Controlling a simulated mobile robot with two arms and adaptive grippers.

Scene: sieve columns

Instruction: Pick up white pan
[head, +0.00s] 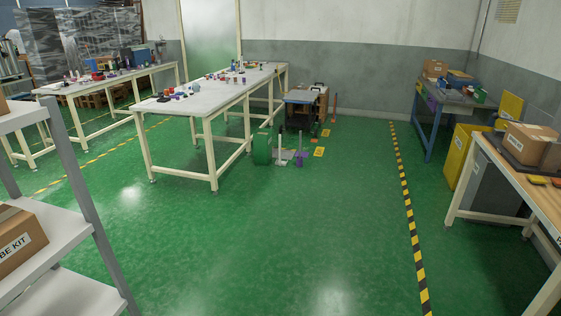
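I cannot make out a white pan for certain in the head view. Small coloured items lie on the long white-topped table (205,98), and none is clearly a pan. Neither of my grippers shows.
A grey shelf (70,296) with cardboard boxes (18,240) stands close at the left. A wooden-topped table (520,180) is at the right, and a blue-legged table (455,96) farther back. Green floor (290,240) lies open in the middle, beside a yellow-black stripe (410,220).

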